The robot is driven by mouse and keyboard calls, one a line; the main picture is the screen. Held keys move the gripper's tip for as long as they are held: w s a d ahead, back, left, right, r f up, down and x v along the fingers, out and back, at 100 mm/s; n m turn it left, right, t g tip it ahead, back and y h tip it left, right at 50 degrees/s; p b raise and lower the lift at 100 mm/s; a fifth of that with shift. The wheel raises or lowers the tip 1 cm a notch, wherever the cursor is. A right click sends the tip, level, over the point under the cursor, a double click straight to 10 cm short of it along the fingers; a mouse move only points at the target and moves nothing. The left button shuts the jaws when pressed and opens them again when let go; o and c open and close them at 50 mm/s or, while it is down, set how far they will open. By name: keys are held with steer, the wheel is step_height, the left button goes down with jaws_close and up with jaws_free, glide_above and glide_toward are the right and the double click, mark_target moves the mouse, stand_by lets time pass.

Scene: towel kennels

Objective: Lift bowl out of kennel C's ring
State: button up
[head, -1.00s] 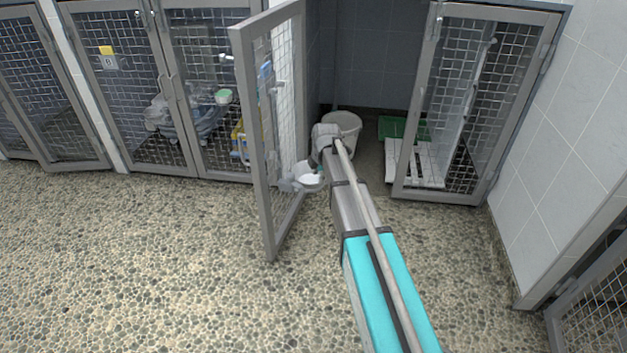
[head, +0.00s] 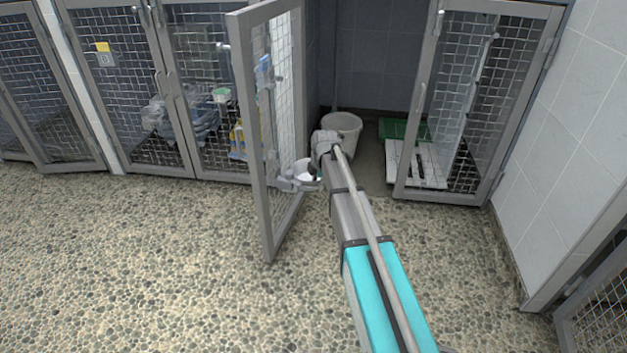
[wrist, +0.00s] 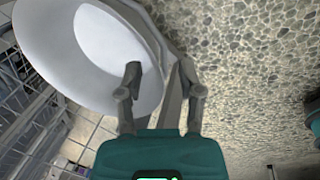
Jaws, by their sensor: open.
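The white bowl (head: 303,168) sits at the grey ring bracket (head: 291,184) on the inner side of the open kennel door (head: 262,130). In the wrist view the bowl (wrist: 108,42) fills the upper left, with its rim towards my gripper. My gripper (wrist: 158,66) is open. Its left finger overlaps the bowl's inside and its right finger lies outside the rim, so the wall is between them in the picture. Whether either finger touches is unclear. In the head view my wrist hides the bowl's right side.
A white bucket (head: 343,128) stands inside the open kennel behind my wrist. A green tray (head: 404,129) and a white slatted board (head: 416,166) lie to its right. The open door is close on my left. The pebbled floor in front is clear.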

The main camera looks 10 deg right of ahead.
stand_by(0.5)
jaws_close()
